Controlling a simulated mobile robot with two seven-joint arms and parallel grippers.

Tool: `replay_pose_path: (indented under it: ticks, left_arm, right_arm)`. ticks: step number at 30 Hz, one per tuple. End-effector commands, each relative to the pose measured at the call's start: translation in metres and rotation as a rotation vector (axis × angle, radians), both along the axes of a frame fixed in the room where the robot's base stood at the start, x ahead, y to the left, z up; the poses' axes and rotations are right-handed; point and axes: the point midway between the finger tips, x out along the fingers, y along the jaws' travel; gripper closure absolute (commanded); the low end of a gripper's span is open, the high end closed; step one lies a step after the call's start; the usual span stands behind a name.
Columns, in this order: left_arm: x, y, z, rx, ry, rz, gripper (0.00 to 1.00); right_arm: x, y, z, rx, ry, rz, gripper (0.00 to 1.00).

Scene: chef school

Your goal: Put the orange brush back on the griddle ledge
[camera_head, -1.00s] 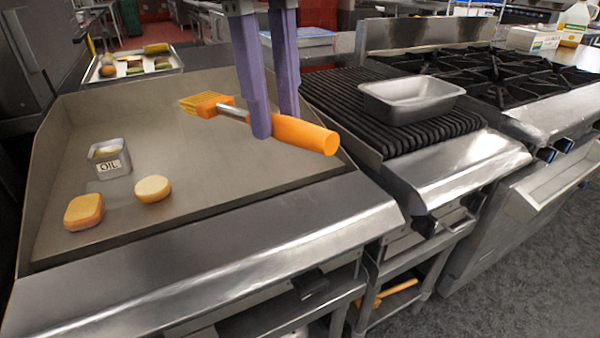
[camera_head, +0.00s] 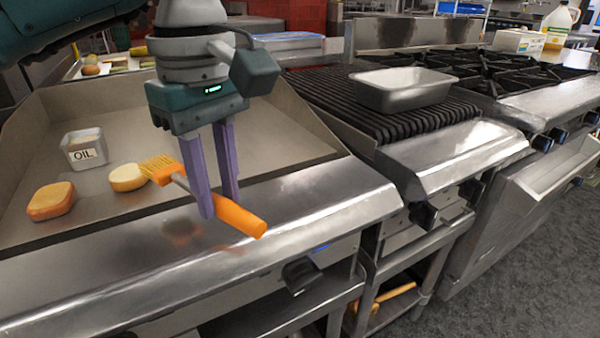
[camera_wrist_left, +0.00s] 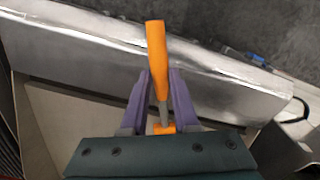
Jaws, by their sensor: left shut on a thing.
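The orange brush (camera_head: 238,216) has an orange handle, a metal neck and orange bristles. My left gripper (camera_head: 221,208) is shut on it near the handle's inner end. The bristles point to the left and the handle to the lower right. In the left wrist view the brush handle (camera_wrist_left: 156,55) sticks out beyond the purple fingers of my left gripper (camera_wrist_left: 160,85). The griddle ledge (camera_head: 300,225) is the shiny steel strip along the griddle's front. The brush hangs over it, and a faint orange reflection shows on the steel. My right gripper is not in view.
On the griddle plate (camera_head: 130,115) stand an oil tin (camera_head: 84,149) and two buns, one (camera_head: 51,200) at left and one (camera_head: 127,177) by the bristles. A metal pan (camera_head: 403,90) sits on the grill to the right. The ledge's right part is bare.

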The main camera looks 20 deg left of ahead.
Motion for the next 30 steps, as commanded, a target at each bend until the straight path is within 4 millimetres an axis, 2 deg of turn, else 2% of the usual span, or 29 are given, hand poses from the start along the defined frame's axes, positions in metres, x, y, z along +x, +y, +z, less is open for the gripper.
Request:
replay_pose_path:
  ticks: [5,11,19,20,27,30]
  left_arm:
    - [-0.001,0.0,-0.014,-0.001,0.003,-0.001,1.0]
    - [-0.001,-0.001,-0.045,-0.001,0.003,-0.001,1.0]
    - [0.0,0.0,-0.047,0.0,-0.001,-0.001,1.0]
    - [0.0,0.0,-0.047,0.0,-0.001,-0.001,0.71]
    - [0.0,0.0,-0.047,0.0,-0.001,-0.001,0.44]
    - [0.0,0.0,-0.047,0.0,-0.001,-0.001,0.42]
  right_arm:
    - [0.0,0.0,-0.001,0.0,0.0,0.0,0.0]
    - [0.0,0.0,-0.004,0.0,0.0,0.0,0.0]
    - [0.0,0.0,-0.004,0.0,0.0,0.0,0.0]
    - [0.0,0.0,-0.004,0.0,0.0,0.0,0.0]
    - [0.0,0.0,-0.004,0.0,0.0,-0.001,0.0]
    - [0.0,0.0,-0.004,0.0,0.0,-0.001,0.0]
